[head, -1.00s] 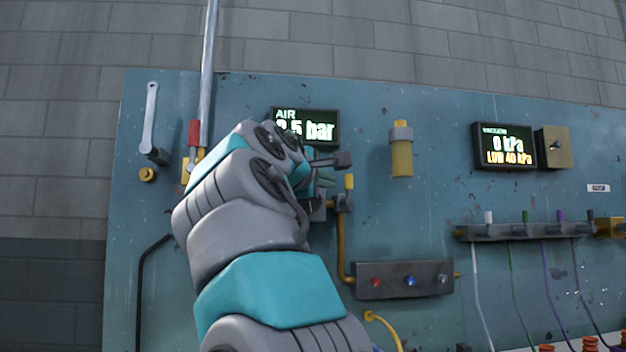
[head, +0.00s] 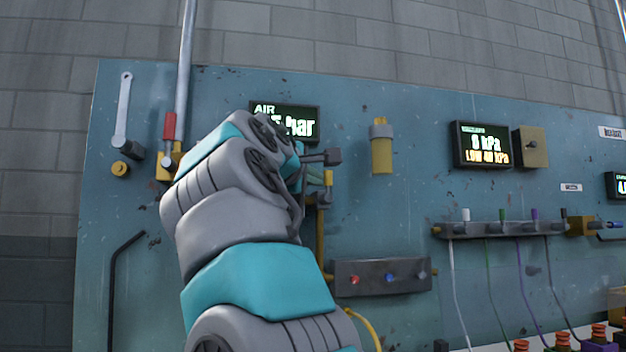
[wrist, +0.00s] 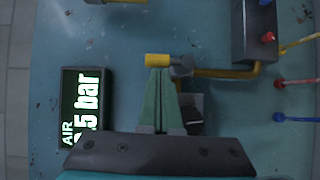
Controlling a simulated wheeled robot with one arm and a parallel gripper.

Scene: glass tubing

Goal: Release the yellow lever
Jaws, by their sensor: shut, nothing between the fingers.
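The yellow lever (wrist: 157,60) is a short yellow handle on a grey valve body (wrist: 181,66) at the end of a yellow pipe. In the head view the lever (head: 328,177) stands upright on the wall panel, just right of my wrist. My gripper (wrist: 159,74) has green fingers that are shut together and empty. Their tips lie right at the lever's edge in the wrist view; whether they touch it I cannot tell. In the head view my arm hides most of the fingers.
The AIR display (head: 284,122) is just above my wrist, partly hidden. A red-handled lever (head: 169,127) is left of my arm. A yellow cylinder (head: 381,155) is to the right.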

